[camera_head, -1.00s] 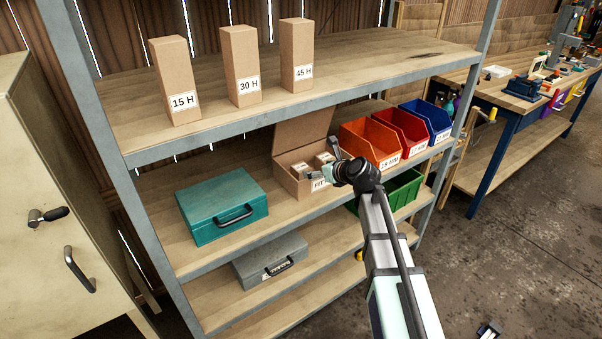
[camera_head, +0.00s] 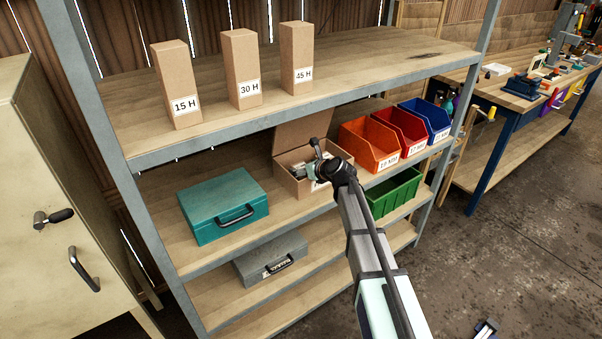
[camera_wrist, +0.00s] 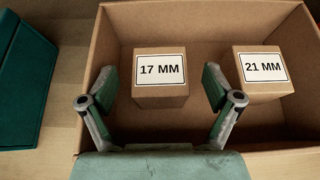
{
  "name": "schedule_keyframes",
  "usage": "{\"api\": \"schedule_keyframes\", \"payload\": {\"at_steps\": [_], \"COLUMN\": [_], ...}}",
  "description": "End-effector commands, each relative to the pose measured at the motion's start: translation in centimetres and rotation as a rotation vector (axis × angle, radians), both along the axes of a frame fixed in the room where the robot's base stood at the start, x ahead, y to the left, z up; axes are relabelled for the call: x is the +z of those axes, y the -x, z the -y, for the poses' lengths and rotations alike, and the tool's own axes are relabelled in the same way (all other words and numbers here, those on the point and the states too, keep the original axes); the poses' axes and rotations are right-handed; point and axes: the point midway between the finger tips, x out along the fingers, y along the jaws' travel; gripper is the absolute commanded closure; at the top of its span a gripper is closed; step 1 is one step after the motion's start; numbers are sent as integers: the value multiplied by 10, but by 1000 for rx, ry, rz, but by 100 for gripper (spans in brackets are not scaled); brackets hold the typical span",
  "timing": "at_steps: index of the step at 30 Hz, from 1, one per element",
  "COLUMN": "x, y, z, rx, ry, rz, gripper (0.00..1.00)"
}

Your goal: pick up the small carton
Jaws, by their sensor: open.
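Two small cartons lie in an open cardboard box (camera_head: 286,183) on the middle shelf. In the wrist view, the carton labelled 17 MM (camera_wrist: 160,82) is left of centre and the carton labelled 21 MM (camera_wrist: 262,74) is to its right, inside the box (camera_wrist: 210,18). My gripper (camera_wrist: 158,92) is open, with its fingers to the left and right of the 17 MM carton's near part. I cannot tell its height over the carton, and no contact shows. In the head view my gripper (camera_head: 314,160) is over the box and hides most of its contents.
A teal case (camera_head: 222,204) stands left of the box and also shows in the wrist view (camera_wrist: 24,85). Orange (camera_head: 368,145), red (camera_head: 402,128) and blue (camera_head: 428,118) bins stand to the right. The upper shelf (camera_head: 350,67) is above, bearing tall cartons.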

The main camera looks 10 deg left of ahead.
Motion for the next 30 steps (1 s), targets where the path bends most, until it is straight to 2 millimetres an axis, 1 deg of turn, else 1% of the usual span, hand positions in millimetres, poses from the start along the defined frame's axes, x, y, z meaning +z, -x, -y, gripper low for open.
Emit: {"api": "schedule_keyframes", "payload": {"at_steps": [3,5,6,8,9,18,22,26,30], "x": [0,0,0,0,0,0,6,22,46], "y": [1,1,1,1,1,1,0,0,0], "z": [0,0,0,0,0,0,0,0,0], "rx": [0,0,0,0,0,0,1,1,1], "ry": [0,0,0,0,0,0,1,-1,-1], "rz": [0,0,0,0,0,0,2,2,3], "gripper": [10,32,46,67,79,80,80,80,80]}}
